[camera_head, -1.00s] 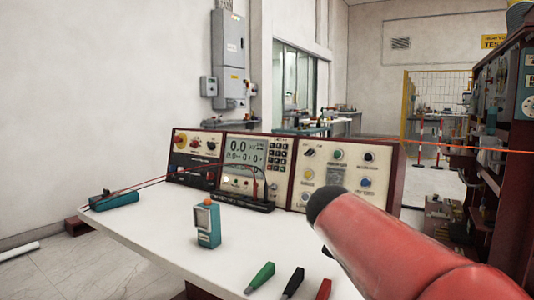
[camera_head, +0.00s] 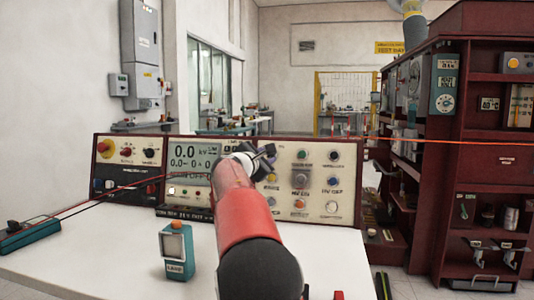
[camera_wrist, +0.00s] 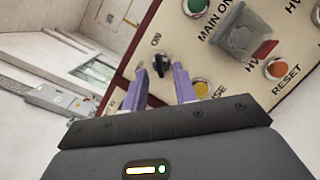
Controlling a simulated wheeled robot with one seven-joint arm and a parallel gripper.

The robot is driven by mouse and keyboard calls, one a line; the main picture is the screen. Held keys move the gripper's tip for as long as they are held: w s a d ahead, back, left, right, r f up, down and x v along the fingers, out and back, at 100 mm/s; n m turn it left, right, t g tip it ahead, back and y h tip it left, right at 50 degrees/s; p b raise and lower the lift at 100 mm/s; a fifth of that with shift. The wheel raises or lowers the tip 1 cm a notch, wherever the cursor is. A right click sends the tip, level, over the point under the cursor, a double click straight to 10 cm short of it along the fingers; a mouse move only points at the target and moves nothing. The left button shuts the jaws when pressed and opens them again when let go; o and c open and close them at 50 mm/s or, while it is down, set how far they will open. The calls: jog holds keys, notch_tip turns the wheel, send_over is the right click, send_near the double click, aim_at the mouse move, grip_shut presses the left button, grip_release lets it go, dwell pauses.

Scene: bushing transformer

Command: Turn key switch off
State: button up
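The key switch (camera_wrist: 161,64), a small black knob, sits on the cream control panel near the word "ON" in the wrist view. My gripper (camera_wrist: 162,88) has its two purple fingers apart, pointing at the panel with the knob just beyond and between their tips. Nothing is held, and I cannot tell whether a finger touches the knob. In the head view my gripper (camera_head: 264,152) is in front of the panel's upper left part and hides the switch there.
A green button (camera_wrist: 195,6), a yellow button (camera_wrist: 202,88), an orange reset button (camera_wrist: 276,68) and a grey cover with a red tab (camera_wrist: 240,34) surround the switch. A teal device (camera_head: 176,252) stands on the white table (camera_head: 120,262). Red shelving (camera_head: 450,20) stands at right.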

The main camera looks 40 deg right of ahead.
jog(key=shift+p+x, duration=0.35)
jog(key=shift+x, duration=1.15)
grip_shut()
jog(key=shift+f+n, duration=0.1)
jog(key=shift+n, duration=0.3)
jog(key=n+t+b, duration=0.1)
jog(key=n+t, duration=0.1)
jog(key=n, duration=0.2)
jog(key=shift+s+n, duration=0.1)
jog(key=shift+n, duration=0.2)
jog(key=shift+s+d+n+t+y+b, duration=0.1)
jog(key=shift+n+t+y+b, duration=0.5)
jog(key=shift+n, duration=2.25)
jog(key=shift+n+t+y+p, duration=0.1)
jog(key=shift+n+t+y, duration=0.95)
jog(key=shift+n, duration=1.85)
jog(key=shift+s+d+n+t+y+b, duration=0.1)
jog(key=shift+n+t+y+b, duration=0.65)
jog(key=shift+n, duration=2.1)
jog(key=shift+y+p, duration=0.3)
jog(key=shift+p, duration=0.15)
